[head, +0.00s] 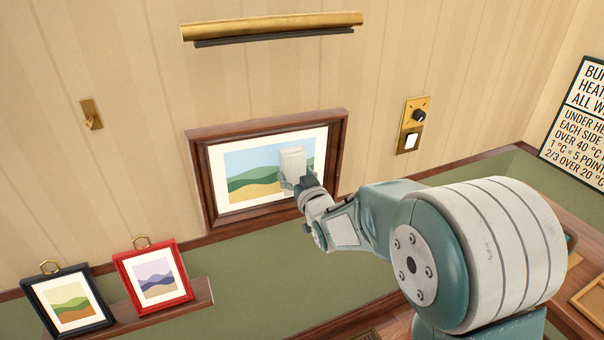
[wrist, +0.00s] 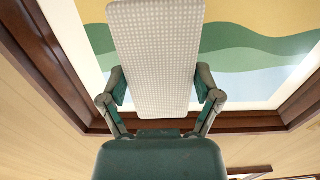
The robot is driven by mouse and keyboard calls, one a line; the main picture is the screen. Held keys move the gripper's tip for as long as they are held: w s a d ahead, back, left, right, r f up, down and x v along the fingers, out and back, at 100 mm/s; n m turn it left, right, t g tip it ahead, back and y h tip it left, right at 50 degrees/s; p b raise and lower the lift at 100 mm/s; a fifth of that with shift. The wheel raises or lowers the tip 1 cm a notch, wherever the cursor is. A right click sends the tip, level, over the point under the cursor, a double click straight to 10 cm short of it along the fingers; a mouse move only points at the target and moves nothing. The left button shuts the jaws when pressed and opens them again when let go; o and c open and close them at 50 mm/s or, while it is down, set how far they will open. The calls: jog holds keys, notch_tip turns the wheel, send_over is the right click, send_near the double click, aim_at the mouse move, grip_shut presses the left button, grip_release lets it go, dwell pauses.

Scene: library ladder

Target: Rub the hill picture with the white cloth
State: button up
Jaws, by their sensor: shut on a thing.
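The hill picture (head: 240,188) hangs on the striped wall in a wide brown wooden frame, with green and yellow hills under a blue sky. It also shows in the wrist view (wrist: 245,60), behind the cloth. My gripper (head: 297,184) is shut on the white cloth (head: 292,160), a folded pad that stands up from the fingers. In the wrist view my gripper (wrist: 160,95) has one finger on each side of the dotted white cloth (wrist: 155,50). The cloth is in front of the right part of the picture. I cannot tell whether it touches the surface.
A brass picture light (head: 272,27) juts out above the frame. A brass switch plate (head: 412,125) is to the right and a brass hook (head: 91,114) to the left. Two small framed pictures, black (head: 67,302) and red (head: 153,278), stand on a ledge at lower left.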

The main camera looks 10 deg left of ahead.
aim_at(257, 173)
jog(key=shift+s+a+r, duration=0.1)
jog(key=shift+s+a, duration=0.65)
jog(key=shift+a, duration=0.4)
jog(key=shift+s+a+r, duration=0.15)
jog(key=shift+s+a, duration=0.6)
jog(key=shift+a, duration=0.45)
jog(key=shift+s+a+r, duration=0.1)
jog(key=shift+s+a, duration=0.65)
jog(key=shift+a, duration=0.4)
jog(key=v, duration=0.6)
jog(key=v, duration=0.3)
jog(key=shift+d, duration=0.1)
jog(key=shift+w+f, duration=0.1)
